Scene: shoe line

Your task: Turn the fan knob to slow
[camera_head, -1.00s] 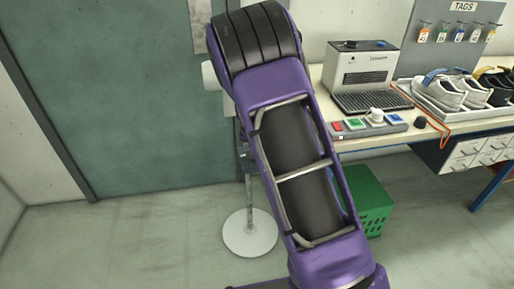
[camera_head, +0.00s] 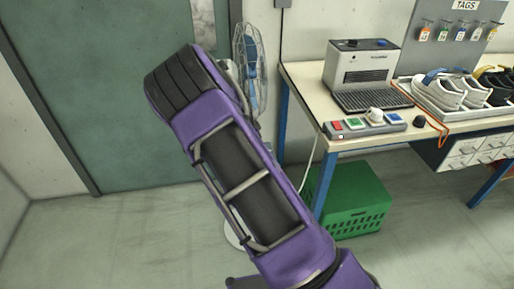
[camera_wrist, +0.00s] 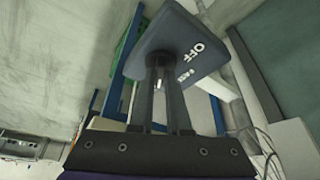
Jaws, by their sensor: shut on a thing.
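The standing fan (camera_head: 255,75) with its wire cage shows in the head view, partly behind my arm. Its round white base (camera_head: 232,236) is mostly hidden by my arm. In the wrist view the fan's dark control box (camera_wrist: 215,52) fills the top middle, with the word OFF and a smaller, unreadable label. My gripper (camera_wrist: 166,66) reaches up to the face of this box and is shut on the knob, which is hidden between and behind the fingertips. I cannot tell which setting the knob points to. In the head view my arm hides the gripper and control box.
A workbench (camera_head: 308,93) stands to the right with a grey machine (camera_head: 360,62), a button panel (camera_head: 364,126) and a tray of shoes (camera_head: 440,107). A green crate (camera_head: 350,200) is beneath it. A green door (camera_head: 95,90) is behind my arm.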

